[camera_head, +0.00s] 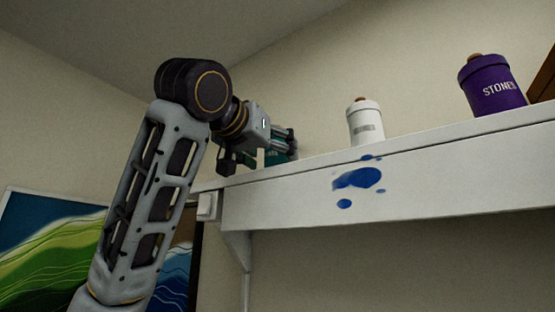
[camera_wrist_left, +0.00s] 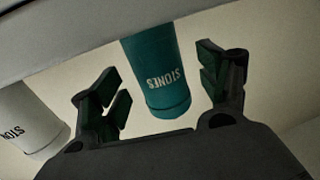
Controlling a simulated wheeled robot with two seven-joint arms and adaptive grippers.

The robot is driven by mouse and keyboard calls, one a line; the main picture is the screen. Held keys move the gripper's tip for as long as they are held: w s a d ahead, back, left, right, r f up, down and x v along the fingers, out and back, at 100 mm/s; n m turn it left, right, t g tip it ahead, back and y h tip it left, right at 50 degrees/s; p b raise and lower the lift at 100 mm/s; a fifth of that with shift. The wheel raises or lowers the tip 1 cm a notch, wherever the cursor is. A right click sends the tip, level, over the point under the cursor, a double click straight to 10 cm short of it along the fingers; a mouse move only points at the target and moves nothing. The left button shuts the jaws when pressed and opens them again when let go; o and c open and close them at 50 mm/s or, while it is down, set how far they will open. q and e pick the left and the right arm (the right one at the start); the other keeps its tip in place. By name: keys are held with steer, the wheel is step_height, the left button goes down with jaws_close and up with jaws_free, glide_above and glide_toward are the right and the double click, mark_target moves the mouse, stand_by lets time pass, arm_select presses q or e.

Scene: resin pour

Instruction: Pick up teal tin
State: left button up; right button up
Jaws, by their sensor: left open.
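The teal tin (camera_wrist_left: 160,72) marked "STONES" shows in the left wrist view, upside down in that picture, between the two spread fingers of my left gripper (camera_wrist_left: 158,82). Gaps show on both sides of it, wider on its left. In the head view my left gripper (camera_head: 284,142) is at the left end of the white shelf (camera_head: 300,195), in front of the teal tin (camera_head: 274,158), which is mostly hidden behind it. The left gripper is open and holds nothing. My right gripper is not in view.
A white tin (camera_head: 366,125) stands on the shelf right of my left gripper; a purple tin (camera_head: 492,86) stands further right, by a brown object (camera_head: 545,78). Blue paint (camera_head: 358,178) marks the shelf front. A painting (camera_head: 45,250) hangs at lower left.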

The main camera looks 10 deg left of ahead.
mark_target(278, 158)
arm_select(q)
steer(key=shift+p+x, duration=0.55)
steer(key=shift+x, duration=0.6)
steer(key=shift+p+x, duration=0.35)
steer(key=shift+x, duration=0.5)
steer(key=shift+r, duration=0.1)
steer(key=c, duration=1.2)
